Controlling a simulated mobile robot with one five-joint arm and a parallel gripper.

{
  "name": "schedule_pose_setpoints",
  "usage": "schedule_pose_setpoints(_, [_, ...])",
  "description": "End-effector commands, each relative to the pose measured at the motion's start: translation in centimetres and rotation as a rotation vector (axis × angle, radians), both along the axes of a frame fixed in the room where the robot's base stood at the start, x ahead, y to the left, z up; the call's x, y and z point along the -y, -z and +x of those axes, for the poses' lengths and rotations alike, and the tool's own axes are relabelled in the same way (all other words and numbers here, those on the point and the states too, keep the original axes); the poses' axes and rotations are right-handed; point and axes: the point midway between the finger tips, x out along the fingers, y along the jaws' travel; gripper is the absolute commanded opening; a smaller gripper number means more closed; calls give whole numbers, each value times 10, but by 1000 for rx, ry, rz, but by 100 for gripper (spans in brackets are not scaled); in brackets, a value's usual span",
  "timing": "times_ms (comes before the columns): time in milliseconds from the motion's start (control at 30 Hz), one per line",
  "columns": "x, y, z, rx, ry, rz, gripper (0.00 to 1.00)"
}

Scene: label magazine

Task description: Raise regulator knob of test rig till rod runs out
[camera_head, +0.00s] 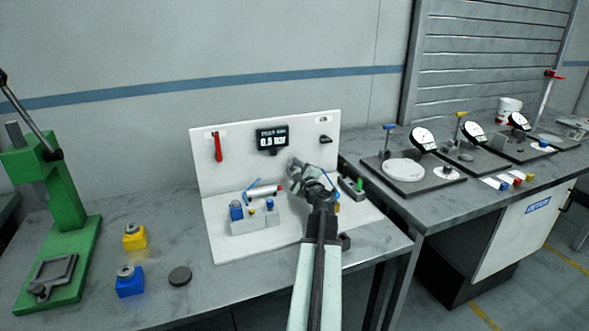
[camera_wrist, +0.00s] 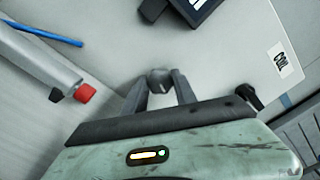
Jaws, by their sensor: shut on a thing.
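The white test rig (camera_head: 240,168) stands on the bench. Its black display (camera_head: 271,139) reads what looks like 0.0; its lower corner shows in the wrist view (camera_wrist: 190,8). My gripper (camera_head: 295,165) is at the panel below the display. In the wrist view my gripper (camera_wrist: 159,86) is shut on a small grey regulator knob (camera_wrist: 158,77) with a pale mark; my gripper hides most of it in the head view. The silver cylinder (camera_head: 262,192) lies on the rig to the left, also in the wrist view (camera_wrist: 40,60). Its rod's red tip (camera_wrist: 85,93) sits close to the cylinder's end.
A red lever (camera_head: 217,147) and a black switch (camera_head: 325,139) are on the panel. A blue hose (camera_wrist: 45,35) runs by the cylinder. A green press (camera_head: 62,220) stands far left.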

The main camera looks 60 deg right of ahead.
Motion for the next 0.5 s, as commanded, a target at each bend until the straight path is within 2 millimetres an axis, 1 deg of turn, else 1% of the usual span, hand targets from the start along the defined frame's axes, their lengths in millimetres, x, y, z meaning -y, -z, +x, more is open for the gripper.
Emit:
schedule_pose_setpoints(100, [-1, 0, 0, 40, -1, 54, 0])
schedule_pose_setpoints(367, [-1, 0, 0, 44, -2, 61, 0])
schedule_pose_setpoints(400, [-1, 0, 0, 43, -2, 60, 42])
schedule_pose_setpoints(433, [-1, 0, 0, 44, -1, 60, 50])
schedule_pose_setpoints(467, [-1, 0, 0, 44, -1, 60, 55])
schedule_pose_setpoints(500, [-1, 0, 0, 44, -1, 60, 55])
